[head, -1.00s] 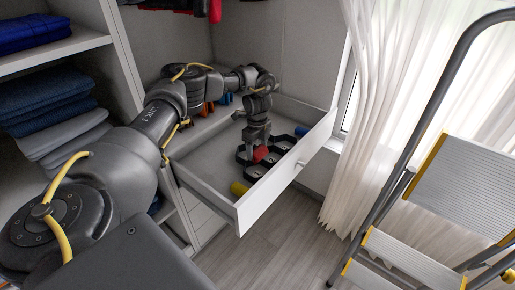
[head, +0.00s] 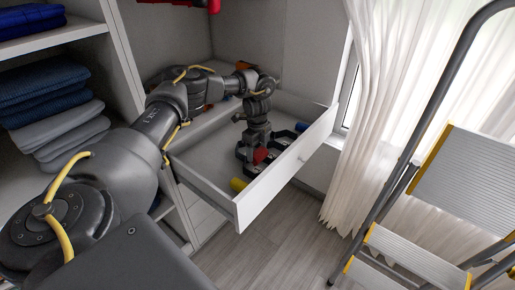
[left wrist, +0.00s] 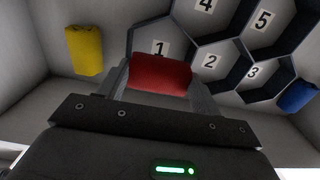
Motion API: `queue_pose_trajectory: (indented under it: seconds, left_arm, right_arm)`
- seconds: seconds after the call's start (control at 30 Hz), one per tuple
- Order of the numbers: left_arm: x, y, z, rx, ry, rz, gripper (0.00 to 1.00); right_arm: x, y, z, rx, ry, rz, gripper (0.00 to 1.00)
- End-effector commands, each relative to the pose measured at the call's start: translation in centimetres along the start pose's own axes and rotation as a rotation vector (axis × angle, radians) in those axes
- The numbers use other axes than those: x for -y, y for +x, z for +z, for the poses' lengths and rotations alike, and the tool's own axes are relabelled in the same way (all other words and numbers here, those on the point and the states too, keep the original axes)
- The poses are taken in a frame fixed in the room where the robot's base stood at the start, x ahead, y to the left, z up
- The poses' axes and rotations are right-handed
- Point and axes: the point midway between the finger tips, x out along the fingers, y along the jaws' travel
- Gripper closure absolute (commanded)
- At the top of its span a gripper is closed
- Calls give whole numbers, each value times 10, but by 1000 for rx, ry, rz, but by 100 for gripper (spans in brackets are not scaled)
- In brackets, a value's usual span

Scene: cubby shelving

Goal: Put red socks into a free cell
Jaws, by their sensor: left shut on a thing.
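My left gripper (head: 260,153) reaches down into an open white drawer (head: 285,165). It is shut on the rolled red socks (left wrist: 160,76), which lie across between its two fingers. The red socks also show in the head view (head: 261,157), below the gripper. A dark hexagonal divider (left wrist: 228,72) lies on the drawer floor. In the left wrist view the socks are over the near edge of cell 1 and partly cover it. Cells 1, 2, 4 and 5 show no socks in their visible parts. Whether the socks touch the divider I cannot tell. My right gripper is not in view.
A yellow roll (left wrist: 85,50) lies outside the divider by the drawer wall. A blue roll (left wrist: 299,95) lies at the divider's right side, beyond number 3. Shelves with folded clothes (head: 45,90) stand left. A stepladder (head: 465,180) and curtain (head: 375,110) are right.

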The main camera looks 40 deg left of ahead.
Motion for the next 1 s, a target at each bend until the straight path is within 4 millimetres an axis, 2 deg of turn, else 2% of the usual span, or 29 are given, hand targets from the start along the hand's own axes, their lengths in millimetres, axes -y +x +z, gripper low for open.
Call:
queue_pose_trajectory:
  seconds: [0.43,0.97,1.0]
  left_arm:
    - [0,26,-1,-1,-1,0,57]
    - [0,30,0,0,-1,0,57]
    - [0,30,0,0,-1,0,32]
  right_arm:
    - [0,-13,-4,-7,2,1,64]
    - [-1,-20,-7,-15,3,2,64]
    - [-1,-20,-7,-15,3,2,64]
